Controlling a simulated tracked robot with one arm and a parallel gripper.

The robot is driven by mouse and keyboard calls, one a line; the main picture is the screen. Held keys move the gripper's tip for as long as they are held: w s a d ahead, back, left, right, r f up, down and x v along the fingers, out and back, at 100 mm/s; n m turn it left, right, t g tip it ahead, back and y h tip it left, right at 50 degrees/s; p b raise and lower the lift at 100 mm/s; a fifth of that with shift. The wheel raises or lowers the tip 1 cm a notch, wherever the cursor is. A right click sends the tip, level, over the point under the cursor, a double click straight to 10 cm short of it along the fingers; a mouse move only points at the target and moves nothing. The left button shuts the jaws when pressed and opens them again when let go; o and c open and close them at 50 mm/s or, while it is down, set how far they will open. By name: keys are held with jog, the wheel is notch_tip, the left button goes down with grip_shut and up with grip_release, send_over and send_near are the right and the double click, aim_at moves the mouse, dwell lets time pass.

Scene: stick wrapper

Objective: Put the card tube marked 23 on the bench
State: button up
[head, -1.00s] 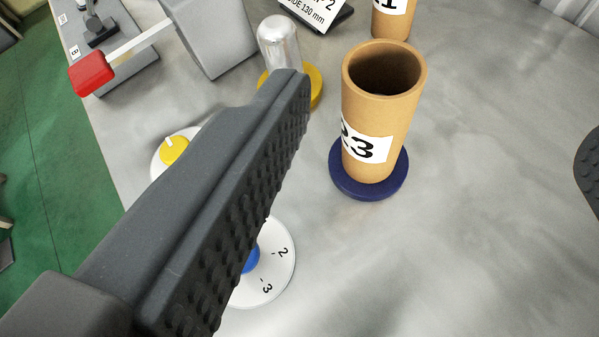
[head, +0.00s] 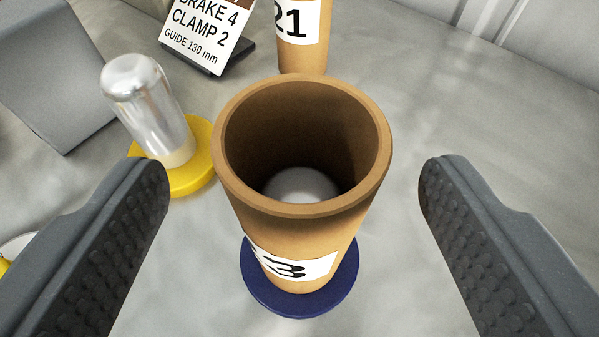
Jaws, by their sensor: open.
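The card tube marked 23 (head: 300,232) is a brown open-topped cylinder with a white label, of which a 3 shows clearly. It stands upright on a dark blue round base (head: 301,303). Something pale and rounded (head: 301,184) shows inside it, low down. My gripper (head: 295,185) is open, with one dark padded finger on each side of the tube and a gap between each finger and the tube. The grey bench (head: 400,300) lies beneath.
A metal rounded post (head: 147,105) stands on a yellow base (head: 190,180) at left. Behind are another tube marked 21 (head: 303,35) and a sign (head: 205,30) reading BRAKE 4, CLAMP 2. A grey block (head: 50,70) is at far left. The bench to the right looks clear.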

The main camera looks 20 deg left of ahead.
aim_at(300, 120)
jog(key=b+x, duration=0.1)
jog(key=x, duration=0.3)
jog(key=shift+w+d, duration=0.15)
jog(key=shift+w, duration=0.15)
jog(key=shift+w+a, duration=0.2)
jog(key=shift+w, duration=0.15)
jog(key=c, duration=1.1)
